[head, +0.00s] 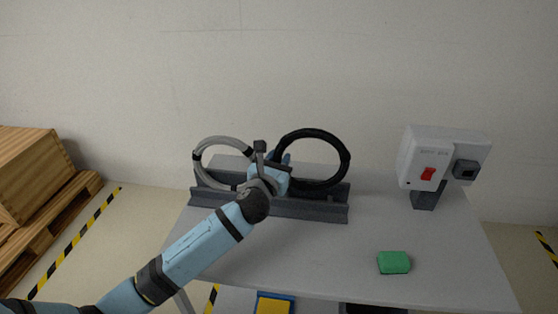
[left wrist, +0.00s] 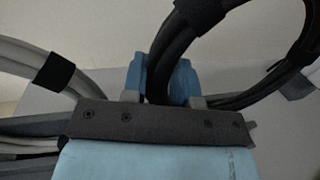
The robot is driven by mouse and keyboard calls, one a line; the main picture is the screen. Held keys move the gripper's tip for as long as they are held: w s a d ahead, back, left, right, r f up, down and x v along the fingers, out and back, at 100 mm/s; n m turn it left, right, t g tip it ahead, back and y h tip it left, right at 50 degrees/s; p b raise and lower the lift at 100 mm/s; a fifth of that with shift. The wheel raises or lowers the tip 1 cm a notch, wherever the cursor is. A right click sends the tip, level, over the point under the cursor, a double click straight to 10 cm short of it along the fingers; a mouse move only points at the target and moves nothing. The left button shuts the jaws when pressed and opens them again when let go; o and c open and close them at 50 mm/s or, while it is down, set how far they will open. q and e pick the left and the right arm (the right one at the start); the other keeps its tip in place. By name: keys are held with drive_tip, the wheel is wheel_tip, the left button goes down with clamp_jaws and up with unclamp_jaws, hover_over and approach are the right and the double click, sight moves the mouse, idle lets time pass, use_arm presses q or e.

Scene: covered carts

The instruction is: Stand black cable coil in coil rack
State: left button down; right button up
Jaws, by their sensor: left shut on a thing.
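The black cable coil (head: 349,158) stands upright at the right part of the dark grey coil rack (head: 310,211). My left gripper (head: 280,172) is shut on the coil's left side. In the left wrist view the black coil (left wrist: 178,48) passes between the blue fingers (left wrist: 165,82). A grey cable coil (head: 197,160) with black ties stands in the left part of the rack, and it also shows in the left wrist view (left wrist: 25,62). The black coil's lower edge is at the rack; I cannot tell whether it rests on the rack's bottom. My right gripper is not in view.
The rack stands on a grey table (head: 300,245). A green block (head: 394,262) lies at the front right. A white box with a red switch (head: 415,155) stands at the back right. A wooden crate (head: 28,165) on a pallet is at the left.

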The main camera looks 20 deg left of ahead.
use_arm(q)
drive_tip(key=shift+f+b, duration=0.4)
drive_tip(key=shift+f, duration=0.4)
drive_tip(key=shift+f+b, duration=0.35)
drive_tip(key=shift+f, duration=0.7)
drive_tip(key=c, duration=0.8)
unclamp_jaws()
drive_tip(key=shift+f, duration=0.1)
drive_tip(key=shift+s, duration=0.15)
drive_tip(key=s+d, duration=0.1)
drive_tip(key=s, duration=1.2)
drive_tip(key=shift+s+f+p, duration=0.25)
drive_tip(key=shift+p, duration=0.15)
